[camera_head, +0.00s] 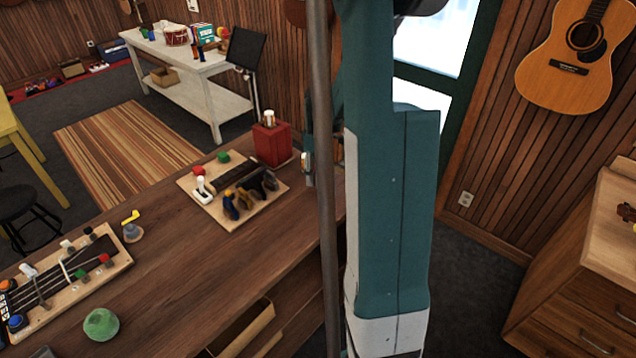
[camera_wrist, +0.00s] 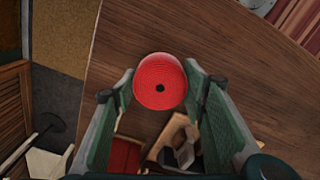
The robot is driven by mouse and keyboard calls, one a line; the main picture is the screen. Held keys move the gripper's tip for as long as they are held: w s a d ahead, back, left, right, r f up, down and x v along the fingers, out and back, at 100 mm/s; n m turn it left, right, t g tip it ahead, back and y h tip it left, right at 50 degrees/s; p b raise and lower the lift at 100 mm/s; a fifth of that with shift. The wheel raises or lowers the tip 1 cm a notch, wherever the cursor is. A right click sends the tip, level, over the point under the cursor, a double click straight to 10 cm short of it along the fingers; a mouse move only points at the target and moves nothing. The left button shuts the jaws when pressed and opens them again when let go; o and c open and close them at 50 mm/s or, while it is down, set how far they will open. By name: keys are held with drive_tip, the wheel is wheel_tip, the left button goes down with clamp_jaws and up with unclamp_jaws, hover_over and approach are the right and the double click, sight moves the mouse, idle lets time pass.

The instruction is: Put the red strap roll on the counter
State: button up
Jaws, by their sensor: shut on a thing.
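The red strap roll (camera_wrist: 160,72) is a coiled red disc with a dark hole in its middle. It sits between the fingertips of my gripper (camera_wrist: 158,86) in the wrist view, and the gripper is shut on it. The brown wooden counter (camera_wrist: 235,65) lies below the roll. I cannot tell whether the roll touches it. In the head view the counter (camera_head: 185,260) runs across the lower left. My arm hides the roll and most of the gripper there.
A red box (camera_head: 270,145) and a wooden board with tools (camera_head: 225,215) stand on the counter near my arm. A green lump (camera_head: 101,324), a grey-yellow item (camera_head: 132,228) and a ukulele jig (camera_head: 65,280) are further left. Bare counter lies between them.

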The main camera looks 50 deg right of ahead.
drive_tip(key=shift+f, duration=0.1)
drive_tip(key=shift+f, duration=2)
drive_tip(key=shift+f, duration=0.1)
drive_tip(key=o, duration=0.9)
drive_tip(key=shift+r, duration=6.15)
